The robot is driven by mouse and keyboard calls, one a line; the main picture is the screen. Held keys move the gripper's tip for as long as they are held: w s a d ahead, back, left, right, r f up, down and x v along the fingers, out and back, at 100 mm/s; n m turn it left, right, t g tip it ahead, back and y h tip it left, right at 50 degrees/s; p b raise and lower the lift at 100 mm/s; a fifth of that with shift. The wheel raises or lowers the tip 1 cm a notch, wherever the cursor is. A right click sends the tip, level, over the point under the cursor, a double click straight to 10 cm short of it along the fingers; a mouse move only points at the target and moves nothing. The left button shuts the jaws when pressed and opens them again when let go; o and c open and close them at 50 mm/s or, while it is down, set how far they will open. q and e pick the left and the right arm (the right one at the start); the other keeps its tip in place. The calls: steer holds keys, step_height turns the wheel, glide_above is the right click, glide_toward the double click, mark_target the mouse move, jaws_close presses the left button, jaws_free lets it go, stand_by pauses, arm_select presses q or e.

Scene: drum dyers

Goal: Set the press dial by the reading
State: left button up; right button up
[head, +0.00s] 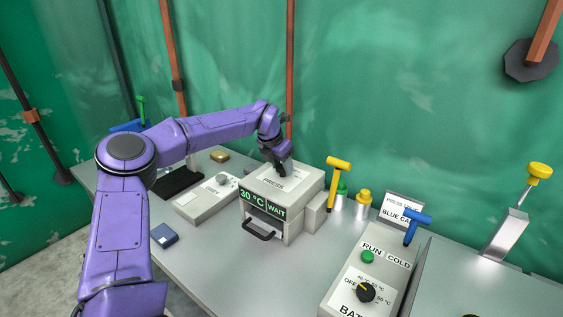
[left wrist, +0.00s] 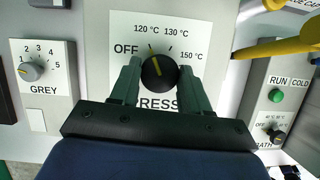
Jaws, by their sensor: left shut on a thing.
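The white press (head: 285,185) stands mid-table, its front display (head: 262,204) reading "30 °C WAIT" above a dark handle. My left gripper (head: 282,168) is over the press's top. In the left wrist view its fingers (left wrist: 160,85) are shut on the black press dial (left wrist: 160,73), one on each side. The dial's yellow pointer leans up and left, toward the 120 °C mark; OFF is to its left, 130 °C and 150 °C to its right. The gripper hides the dial in the head view. My right gripper is not in view.
A card (head: 402,207) partly reads "PRESS" and "BLUE CA", partly hidden by a blue-topped tool (head: 416,218). The bath box (head: 370,265) with its dial stands right. A grey dial box (head: 207,198) stands left of the press.

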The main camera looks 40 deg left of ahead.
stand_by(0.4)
arm_select(q)
steer(key=o, duration=1)
steer(key=shift+o, duration=0.2)
steer(key=shift+s+r, duration=0.1)
steer(key=shift+r, duration=0.2)
steer(key=b+v, duration=0.2)
steer(key=v, duration=0.8)
steer(key=shift+b, duration=0.4)
steer(key=shift+s, duration=0.1)
